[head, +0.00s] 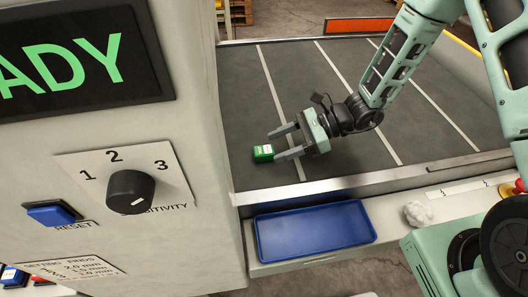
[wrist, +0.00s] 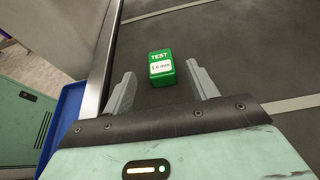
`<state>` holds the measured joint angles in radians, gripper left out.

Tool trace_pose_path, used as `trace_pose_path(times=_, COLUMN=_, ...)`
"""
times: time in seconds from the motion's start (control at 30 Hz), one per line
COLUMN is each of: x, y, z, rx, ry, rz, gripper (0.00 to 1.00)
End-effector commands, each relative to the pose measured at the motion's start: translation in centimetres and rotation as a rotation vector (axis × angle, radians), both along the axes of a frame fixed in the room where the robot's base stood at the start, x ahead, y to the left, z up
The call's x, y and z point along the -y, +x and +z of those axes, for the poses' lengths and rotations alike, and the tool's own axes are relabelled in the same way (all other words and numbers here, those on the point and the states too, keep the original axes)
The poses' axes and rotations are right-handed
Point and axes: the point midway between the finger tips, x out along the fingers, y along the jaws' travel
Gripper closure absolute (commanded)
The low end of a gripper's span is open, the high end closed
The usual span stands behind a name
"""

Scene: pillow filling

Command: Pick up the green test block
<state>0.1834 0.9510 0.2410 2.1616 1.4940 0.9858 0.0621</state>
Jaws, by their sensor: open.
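The green test block (head: 263,152) lies on the dark conveyor belt, close to the machine's side wall. In the wrist view the green test block (wrist: 161,68) shows a "TEST" label and a white patch reading "1.0 mm". My gripper (head: 279,143) is open, its two fingers pointing at the block. In the wrist view my gripper (wrist: 163,84) has one finger to each side of the block's near end, with gaps between them. The block reaches beyond the fingertips, and I cannot tell whether anything touches it.
The machine (head: 150,240) with its display, dial and reset button stands at the left. A blue tray (head: 314,231) sits on the ledge in front of the belt's metal rail (head: 345,184). A white fluffy clump (head: 418,213) lies on the ledge. The belt behind is clear.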

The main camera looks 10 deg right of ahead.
Motion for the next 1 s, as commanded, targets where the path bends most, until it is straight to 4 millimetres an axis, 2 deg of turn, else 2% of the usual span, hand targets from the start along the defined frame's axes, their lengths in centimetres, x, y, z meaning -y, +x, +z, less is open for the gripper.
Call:
trace_pose_path(times=0.1, x=-1.8, y=0.0, z=-0.8, rx=-0.002, ry=0.000, rz=0.006, gripper=0.42)
trace_pose_path(times=0.3, x=-3.9, y=0.0, z=-1.8, rx=-0.001, ry=-0.001, rz=0.004, gripper=0.42)
trace_pose_path(times=0.57, x=-4.2, y=0.1, z=-1.9, rx=0.001, ry=-0.001, rz=0.001, gripper=0.42)
trace_pose_path(times=0.6, x=-4.1, y=0.1, z=-1.9, rx=0.001, ry=-0.001, rz=0.001, gripper=0.47)
trace_pose_path(times=0.7, x=-4.1, y=0.1, z=-1.9, rx=0.001, ry=-0.001, rz=0.001, gripper=0.75)
trace_pose_path(times=0.77, x=-4.1, y=0.1, z=-1.9, rx=0.000, ry=-0.001, rz=0.002, gripper=0.90)
trace_pose_path(times=0.83, x=-4.1, y=0.1, z=-1.9, rx=0.000, ry=0.000, rz=0.002, gripper=0.90)
trace_pose_path(times=0.87, x=-4.1, y=0.1, z=-1.9, rx=0.000, ry=0.000, rz=0.002, gripper=0.94)
trace_pose_path(times=1.0, x=-4.1, y=0.1, z=-1.9, rx=0.000, ry=0.000, rz=0.002, gripper=0.94)
